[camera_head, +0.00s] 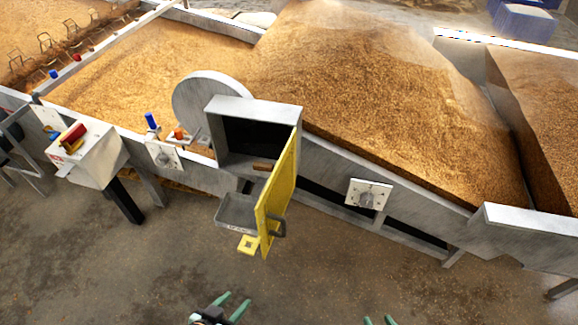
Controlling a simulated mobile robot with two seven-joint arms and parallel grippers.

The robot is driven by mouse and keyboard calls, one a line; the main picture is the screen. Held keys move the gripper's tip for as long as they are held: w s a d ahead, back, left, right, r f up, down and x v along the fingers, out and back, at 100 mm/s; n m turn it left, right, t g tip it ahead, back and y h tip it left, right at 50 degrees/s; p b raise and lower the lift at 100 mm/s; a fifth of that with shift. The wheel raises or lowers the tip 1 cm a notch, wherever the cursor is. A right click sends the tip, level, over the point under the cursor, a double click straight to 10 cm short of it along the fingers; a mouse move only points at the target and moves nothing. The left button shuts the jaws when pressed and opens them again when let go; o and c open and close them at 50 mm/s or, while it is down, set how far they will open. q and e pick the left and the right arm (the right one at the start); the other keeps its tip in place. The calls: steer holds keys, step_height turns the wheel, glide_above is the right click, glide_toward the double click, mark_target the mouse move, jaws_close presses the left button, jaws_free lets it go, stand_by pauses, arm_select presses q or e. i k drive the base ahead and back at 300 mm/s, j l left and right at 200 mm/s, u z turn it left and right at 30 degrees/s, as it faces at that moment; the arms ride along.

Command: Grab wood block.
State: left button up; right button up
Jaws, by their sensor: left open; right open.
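A small brown wood block (263,166) lies at the lower front opening of a grey metal box (252,106), near the hinge side of its open yellow door (277,196). The door partly blocks the view beside the block. My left gripper (236,297) is at the bottom edge, left of centre, with its green fingers apart and empty. My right gripper (378,319) shows only its two green fingertips at the bottom edge, apart. Both grippers are well away from the block.
A grey tray (238,211) hangs below the box, with a yellow square piece (249,244) under it. The yellow door juts out toward me. A control box (88,153) stands left, and a knob panel (368,195) is right. The floor (330,270) in front is clear.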

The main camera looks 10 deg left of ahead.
mark_target(258, 165)
steer(key=j+z, duration=0.1)
steer(key=z, duration=2.9)
steer(key=k+z, duration=0.95)
steer(key=k, duration=0.2)
steer(key=k+z, duration=0.3)
steer(key=k, duration=0.15)
steer(key=k+z, duration=0.3)
steer(key=k, duration=0.55)
steer(key=k+u, duration=0.15)
steer(key=u, duration=0.35)
steer(key=k+u, duration=0.2)
steer(key=u, duration=1.8)
steer(key=i+j+u, duration=0.15)
steer(key=u, duration=0.3)
steer(key=i+j+u, duration=0.1)
steer(key=u, duration=0.3)
steer(key=i+u, duration=0.25)
steer(key=u, duration=0.2)
